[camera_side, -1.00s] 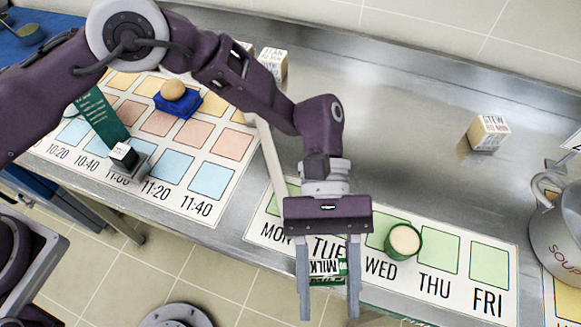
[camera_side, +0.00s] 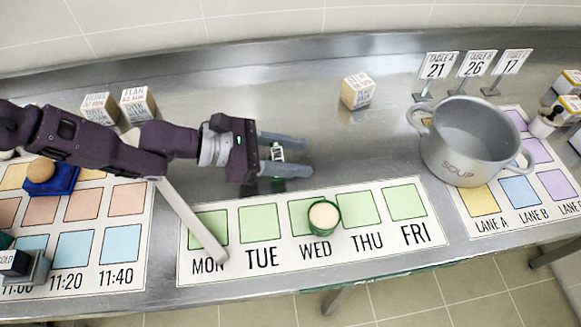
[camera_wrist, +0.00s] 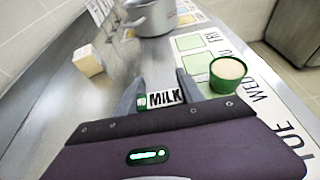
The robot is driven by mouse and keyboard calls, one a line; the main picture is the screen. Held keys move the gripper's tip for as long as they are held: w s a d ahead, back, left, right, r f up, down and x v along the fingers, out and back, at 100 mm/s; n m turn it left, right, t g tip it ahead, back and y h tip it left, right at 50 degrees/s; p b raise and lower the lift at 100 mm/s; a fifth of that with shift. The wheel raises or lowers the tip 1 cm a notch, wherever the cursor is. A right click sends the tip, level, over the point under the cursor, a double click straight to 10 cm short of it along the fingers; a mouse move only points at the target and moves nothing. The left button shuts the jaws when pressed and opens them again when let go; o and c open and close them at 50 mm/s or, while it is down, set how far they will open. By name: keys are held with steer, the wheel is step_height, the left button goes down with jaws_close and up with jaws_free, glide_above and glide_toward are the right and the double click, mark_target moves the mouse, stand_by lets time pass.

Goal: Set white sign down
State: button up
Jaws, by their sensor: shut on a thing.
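My gripper (camera_side: 287,156) is shut on a small white sign (camera_side: 277,153) with green at its edge. In the wrist view the sign (camera_wrist: 165,98) reads MILK in black and sits between the fingers of my gripper (camera_wrist: 158,98). In the side view my gripper points right, over bare metal behind the weekday mat (camera_side: 310,280). A dim reflection shows on the metal below it. I cannot tell whether the sign touches the counter.
A green cup (camera_side: 325,216) stands near WED on the mat. A pale lettered block (camera_side: 357,91) stands behind, with the soup pot (camera_side: 470,141) to the right. Number signs (camera_side: 437,66) stand behind the pot. Bare metal lies between my gripper and the pot.

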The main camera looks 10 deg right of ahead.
steer(key=shift+f, duration=1.9)
steer(key=o, duration=1.3)
steer(key=shift+f, duration=0.1)
steer(key=shift+o, duration=0.2)
steer(key=v, duration=1.2)
steer(key=shift+r, duration=0.2)
